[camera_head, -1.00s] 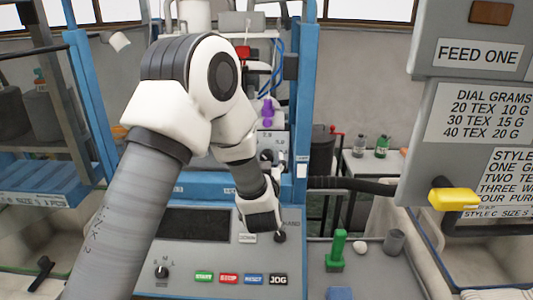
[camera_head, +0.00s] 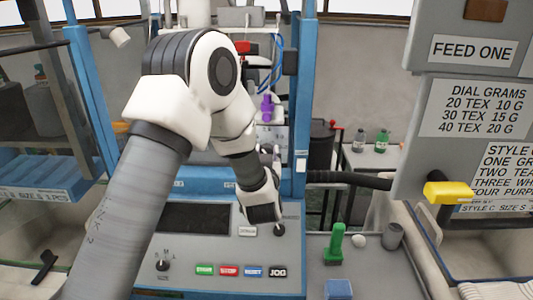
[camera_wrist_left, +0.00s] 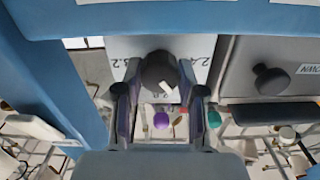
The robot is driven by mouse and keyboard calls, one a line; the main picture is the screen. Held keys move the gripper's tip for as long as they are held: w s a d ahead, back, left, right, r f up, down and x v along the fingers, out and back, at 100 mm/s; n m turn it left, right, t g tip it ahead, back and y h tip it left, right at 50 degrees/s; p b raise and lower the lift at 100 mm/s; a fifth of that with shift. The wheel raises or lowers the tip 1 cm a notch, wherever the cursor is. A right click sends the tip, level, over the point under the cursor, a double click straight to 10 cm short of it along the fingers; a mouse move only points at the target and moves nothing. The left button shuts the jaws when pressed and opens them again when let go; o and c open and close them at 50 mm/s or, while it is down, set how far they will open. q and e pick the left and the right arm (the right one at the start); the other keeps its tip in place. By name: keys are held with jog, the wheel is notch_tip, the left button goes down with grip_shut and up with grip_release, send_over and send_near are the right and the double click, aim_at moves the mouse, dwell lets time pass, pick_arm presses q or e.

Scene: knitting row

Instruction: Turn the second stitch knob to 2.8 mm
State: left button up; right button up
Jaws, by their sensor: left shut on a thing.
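In the left wrist view, a dark round stitch knob (camera_wrist_left: 158,68) with a white pointer mark sits on a pale plate (camera_wrist_left: 123,47). The plate reads 3.2 at left and 2.4 at right; the 2.8 below the knob is partly covered. The white mark is on the knob's lower right side, pointing down towards the 2.8. My left gripper (camera_wrist_left: 160,78) is shut on the knob, one finger on each side. In the head view, my left arm reaches over the control panel to the machine, and its wrist hides much of the gripper (camera_head: 272,157). My right gripper is not in view.
A second dark knob (camera_wrist_left: 271,80) is on the grey panel to the right. Blue machine posts (camera_head: 304,100) stand close beside the arm. The control panel (camera_head: 210,252) has coloured buttons and a black selector. A green part (camera_head: 335,243) stands on the grey surface at right.

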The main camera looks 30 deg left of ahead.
pick_arm(q)
jog(key=m+p, duration=0.1)
jog(key=m, duration=0.5)
jog(key=shift+r+m+p, duration=0.1)
jog(key=shift+m+p, duration=0.2)
jog(key=shift+p, duration=0.1)
jog(key=shift+w, duration=0.1)
dwell(0.3)
jog(key=o, duration=1.1)
jog(key=shift+o, duration=0.2)
jog(key=shift+w+a+f, duration=0.15)
jog(key=shift+a+f, duration=0.05)
jog(key=shift+f, duration=0.05)
jog(key=shift+s+d, duration=0.35)
jog(key=shift+s, duration=0.05)
jog(key=v, duration=1.1)
jog(key=shift+a, duration=0.1)
